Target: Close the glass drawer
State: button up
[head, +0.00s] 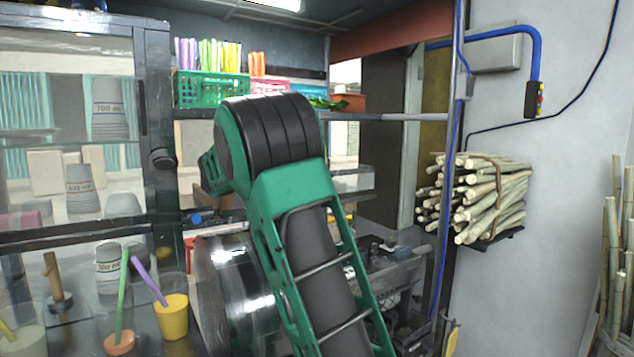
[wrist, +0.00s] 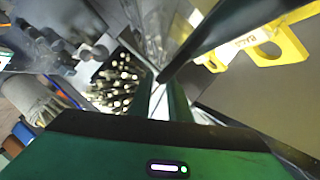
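A glass-fronted case (head: 150,75) with a dark frame fills the left of the head view. A dark bar (wrist: 215,42) crosses just beyond the fingertips.
Cups with drinks (head: 172,316) stand at the lower left. A metal drum (head: 228,285) is beside my arm. A cane bundle (head: 475,200) rests on a wall shelf and shows in the wrist view (wrist: 118,82). A yellow bracket (wrist: 268,45) is at the wrist view's upper right.

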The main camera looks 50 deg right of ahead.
jog(key=shift+x, duration=1.65)
grip_shut()
jog(key=shift+w+d+r, duration=0.1)
jog(key=shift+w+d, duration=0.05)
jog(key=shift+w, duration=1.05)
grip_release()
jog(key=shift+w, duration=0.15)
